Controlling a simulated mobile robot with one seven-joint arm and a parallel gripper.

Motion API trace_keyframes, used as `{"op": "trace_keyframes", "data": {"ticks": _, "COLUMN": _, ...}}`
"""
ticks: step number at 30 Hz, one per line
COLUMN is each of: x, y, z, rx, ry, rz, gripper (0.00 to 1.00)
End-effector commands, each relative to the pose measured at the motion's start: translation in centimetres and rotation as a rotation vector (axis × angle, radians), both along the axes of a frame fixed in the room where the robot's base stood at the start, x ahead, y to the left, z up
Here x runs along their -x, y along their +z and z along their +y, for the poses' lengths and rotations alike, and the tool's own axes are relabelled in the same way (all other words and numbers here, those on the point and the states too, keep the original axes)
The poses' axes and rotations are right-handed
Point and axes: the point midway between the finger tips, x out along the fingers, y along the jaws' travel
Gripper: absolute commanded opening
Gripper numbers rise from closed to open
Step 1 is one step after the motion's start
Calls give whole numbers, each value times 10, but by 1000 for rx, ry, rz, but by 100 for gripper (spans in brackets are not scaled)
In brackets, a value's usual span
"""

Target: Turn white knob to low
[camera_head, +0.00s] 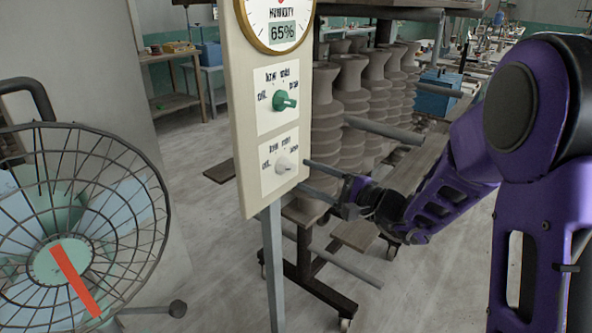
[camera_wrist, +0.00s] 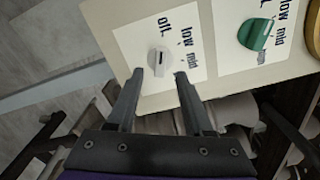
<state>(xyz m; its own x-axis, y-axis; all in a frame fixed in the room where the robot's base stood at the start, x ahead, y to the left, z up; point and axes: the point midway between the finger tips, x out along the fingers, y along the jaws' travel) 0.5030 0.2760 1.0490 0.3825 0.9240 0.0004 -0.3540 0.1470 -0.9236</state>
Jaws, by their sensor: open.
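The white knob (camera_head: 285,164) sits on the lower label plate of an upright cream panel (camera_head: 240,110). It also shows in the wrist view (camera_wrist: 159,58), just beyond and between my fingertips. Printed words around it include off, low and mid. I cannot tell surely which word its pointer faces. My gripper (camera_head: 306,175) is open and empty at the panel's right edge, its fingers pointing toward the panel. In the wrist view my gripper (camera_wrist: 159,74) has a finger on either side of the knob's lower edge, apparently not touching it.
A green knob (camera_head: 284,101) with its own labels is above the white knob, and a round humidity gauge (camera_head: 281,33) reading 65% is at the top. A caged fan (camera_head: 62,262) stands at left. A wheeled rack of clay pieces (camera_head: 352,95) stands behind the panel.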

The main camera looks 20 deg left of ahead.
Motion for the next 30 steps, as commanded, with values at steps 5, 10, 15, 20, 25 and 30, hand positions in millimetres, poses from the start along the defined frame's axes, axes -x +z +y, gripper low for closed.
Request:
{"op": "trace_keyframes", "data": {"ticks": 5, "x": -10, "y": 0, "z": 27, "rx": 0, "ry": 2, "rz": 0, "gripper": 51}}
{"op": "trace_keyframes", "data": {"ticks": 10, "x": -16, "y": 0, "z": 38, "rx": 1, "ry": 0, "rz": 0, "gripper": 51}}
{"op": "trace_keyframes", "data": {"ticks": 15, "x": -17, "y": 0, "z": 40, "rx": 0, "ry": 0, "rz": 0, "gripper": 51}}
{"op": "trace_keyframes", "data": {"ticks": 20, "x": -17, "y": 0, "z": 40, "rx": 0, "ry": 0, "rz": 0, "gripper": 48}}
{"op": "trace_keyframes", "data": {"ticks": 25, "x": -17, "y": 0, "z": 40, "rx": 0, "ry": 0, "rz": 0, "gripper": 17}}
{"op": "trace_keyframes", "data": {"ticks": 30, "x": -17, "y": 0, "z": 40, "rx": 0, "ry": 0, "rz": -1, "gripper": 0}}
